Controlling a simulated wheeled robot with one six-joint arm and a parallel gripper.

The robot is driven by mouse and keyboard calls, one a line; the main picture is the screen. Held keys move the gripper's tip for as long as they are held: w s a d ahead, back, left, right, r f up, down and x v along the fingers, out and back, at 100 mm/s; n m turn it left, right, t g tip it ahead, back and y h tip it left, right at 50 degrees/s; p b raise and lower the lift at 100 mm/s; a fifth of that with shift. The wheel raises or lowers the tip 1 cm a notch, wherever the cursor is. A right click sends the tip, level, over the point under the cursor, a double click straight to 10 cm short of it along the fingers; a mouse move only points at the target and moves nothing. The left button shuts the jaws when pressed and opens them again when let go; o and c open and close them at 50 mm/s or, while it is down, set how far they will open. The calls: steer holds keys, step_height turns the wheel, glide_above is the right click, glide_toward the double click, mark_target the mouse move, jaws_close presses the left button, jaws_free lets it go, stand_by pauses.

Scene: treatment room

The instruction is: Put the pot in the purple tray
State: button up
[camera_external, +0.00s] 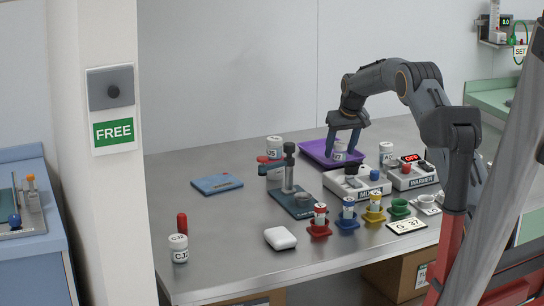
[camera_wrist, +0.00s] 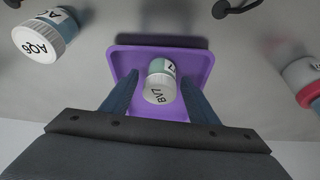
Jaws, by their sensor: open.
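The pot (camera_wrist: 161,80) has a white lid marked BV7 and a teal and white label. It stands inside the purple tray (camera_wrist: 205,62), near the middle in the wrist view. In the external view the pot (camera_external: 340,152) shows partly behind the fingers, with the tray (camera_external: 312,148) around it at the back of the bench. My gripper (camera_external: 342,147) is open over the tray, with one finger on each side of the pot. In the wrist view a gap shows between the pot and each finger of the gripper (camera_wrist: 158,95).
Another pot, marked AQ6 (camera_wrist: 42,40), stands outside the tray; a red-lidded one (camera_wrist: 308,85) is opposite. The mixer (camera_external: 352,183) and warmer (camera_external: 412,175) stand in front and to the right. Coloured cups with vials (camera_external: 348,214) line the front. Bare bench lies left of the tray.

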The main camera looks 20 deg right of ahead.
steer(key=shift+r, duration=0.15)
steer(key=v, duration=1.2)
steer(key=shift+b, duration=0.35)
